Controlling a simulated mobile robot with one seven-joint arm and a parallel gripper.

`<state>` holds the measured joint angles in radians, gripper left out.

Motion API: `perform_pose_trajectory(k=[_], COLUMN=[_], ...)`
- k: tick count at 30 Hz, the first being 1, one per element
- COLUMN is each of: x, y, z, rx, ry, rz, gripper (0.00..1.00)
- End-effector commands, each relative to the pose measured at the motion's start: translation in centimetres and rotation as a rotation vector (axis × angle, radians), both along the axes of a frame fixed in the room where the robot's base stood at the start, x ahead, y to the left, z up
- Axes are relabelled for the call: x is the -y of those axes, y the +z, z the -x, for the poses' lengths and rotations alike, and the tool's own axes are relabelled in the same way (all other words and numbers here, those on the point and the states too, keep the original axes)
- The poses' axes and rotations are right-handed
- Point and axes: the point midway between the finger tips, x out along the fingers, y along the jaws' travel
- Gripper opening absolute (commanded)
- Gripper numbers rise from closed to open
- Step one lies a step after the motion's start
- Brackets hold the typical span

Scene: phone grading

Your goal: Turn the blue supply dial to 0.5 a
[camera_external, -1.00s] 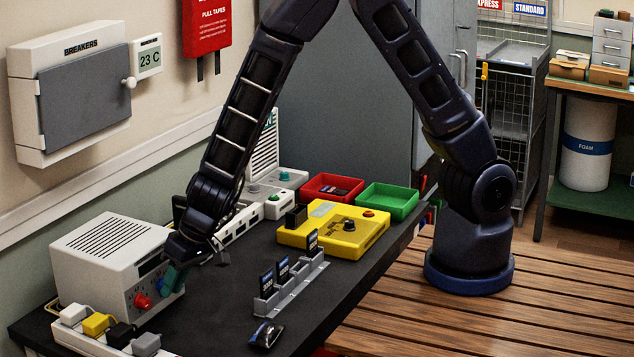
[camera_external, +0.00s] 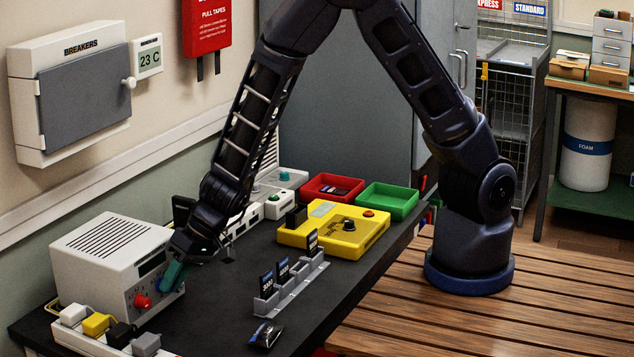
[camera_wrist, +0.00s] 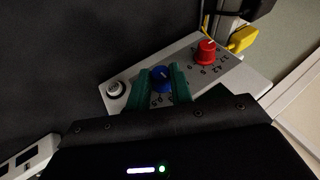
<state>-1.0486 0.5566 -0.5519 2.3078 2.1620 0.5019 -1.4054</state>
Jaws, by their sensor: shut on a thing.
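The power supply (camera_external: 100,262) is a white box with a slotted top at the left end of the dark bench. Its front panel also shows in the wrist view (camera_wrist: 192,88). The blue dial (camera_wrist: 161,77) sits between a red dial (camera_wrist: 205,52) and a round light-coloured knob (camera_wrist: 116,89). My gripper (camera_wrist: 164,76) has teal fingers on either side of the blue dial and is shut on it. In the external view my fingers (camera_external: 172,275) reach the panel and mostly hide the blue dial.
A power strip with several plugs (camera_external: 96,325) lies in front of the supply. A grey card rack (camera_external: 292,290), a yellow tester (camera_external: 335,230), a red tray (camera_external: 331,186) and a green tray (camera_external: 388,202) stand further right. The dark bench between rack and supply is clear.

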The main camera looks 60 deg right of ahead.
Motion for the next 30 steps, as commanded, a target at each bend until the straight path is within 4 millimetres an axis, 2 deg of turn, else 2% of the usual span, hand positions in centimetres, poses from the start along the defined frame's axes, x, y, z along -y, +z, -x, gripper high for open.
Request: perform_pose_trajectory(k=[1,8,30], x=[0.7,1.0,1.6], y=[-0.1,-0.2,-1.5], z=[-0.4,-0.5,-0.5], rx=[0.001,0.003,0.007], ry=[-0.013,-0.015,-0.015], rz=[-0.013,-0.153,-0.787], gripper=[0.0,0.0,0.0])
